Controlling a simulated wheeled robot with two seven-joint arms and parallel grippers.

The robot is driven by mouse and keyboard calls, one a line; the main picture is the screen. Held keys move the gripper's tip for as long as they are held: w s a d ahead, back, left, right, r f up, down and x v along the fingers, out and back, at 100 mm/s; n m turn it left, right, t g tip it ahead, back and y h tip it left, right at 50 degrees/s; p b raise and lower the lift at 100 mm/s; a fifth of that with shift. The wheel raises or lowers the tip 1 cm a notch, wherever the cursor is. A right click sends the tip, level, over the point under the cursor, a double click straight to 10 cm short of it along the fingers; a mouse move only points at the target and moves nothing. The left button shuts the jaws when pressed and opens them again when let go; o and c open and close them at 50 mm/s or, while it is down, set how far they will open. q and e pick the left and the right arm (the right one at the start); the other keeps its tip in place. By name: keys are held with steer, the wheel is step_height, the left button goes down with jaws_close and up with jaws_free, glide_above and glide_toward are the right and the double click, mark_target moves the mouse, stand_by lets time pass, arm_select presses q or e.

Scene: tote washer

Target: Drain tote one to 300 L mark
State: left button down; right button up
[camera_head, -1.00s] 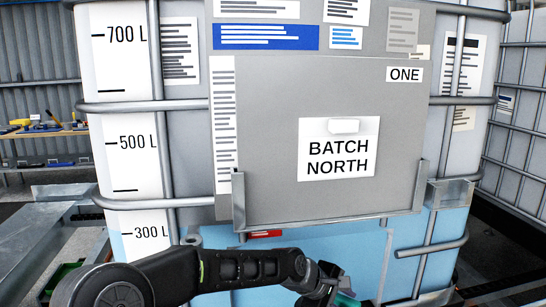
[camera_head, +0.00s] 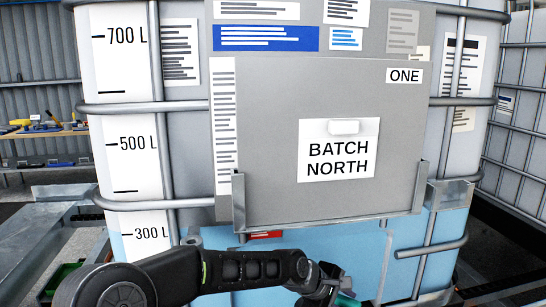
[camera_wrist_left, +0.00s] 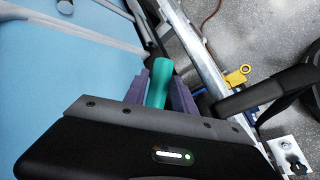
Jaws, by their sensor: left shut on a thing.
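Tote one (camera_head: 130,90) is a caged translucent container with a grey "BATCH NORTH" / "ONE" panel on its front. Its scale strip shows 700 L, 500 L and 300 L. Light blue liquid (camera_head: 290,260) fills the lower part; its top edge lies close to the 300 L mark (camera_head: 150,233), but the panel hides most of that edge. My left gripper (camera_wrist_left: 160,88) is shut on a green handle (camera_wrist_left: 157,83), which stands between its purple fingers. The handle also shows at the bottom of the head view (camera_head: 347,301). The outlet itself is hidden. My right gripper is out of view.
A metal rail (camera_wrist_left: 195,50) runs beside the handle in the left wrist view, with a yellow fitting (camera_wrist_left: 238,75) right of it. A workbench with tools (camera_head: 45,130) stands at the far left. Another caged tote (camera_head: 520,100) stands at the right.

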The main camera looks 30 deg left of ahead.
arm_select(q)
steer(key=shift+w+d+n+p, duration=0.1)
steer(key=shift+d+n+p, duration=0.2)
steer(key=shift+d+p, duration=0.15)
steer(key=shift+w+f+n+t+y+p, duration=0.1)
steer(key=shift+w+n+t+y+p, duration=0.3)
steer(key=shift+w+n+y, duration=0.25)
steer(key=shift+w+f+n+y+b, duration=0.15)
steer(key=shift+f+n+y+b, duration=0.1)
steer(key=shift+n+b, duration=0.1)
steer(key=shift+w+r, duration=0.1)
steer(key=shift+w, duration=0.15)
steer(key=shift+w+n+y+b, duration=0.15)
steer(key=shift+n+y+b, duration=0.15)
steer(key=shift+n+b, duration=0.1)
steer(key=shift+a, duration=0.2)
stand_by(5.7)
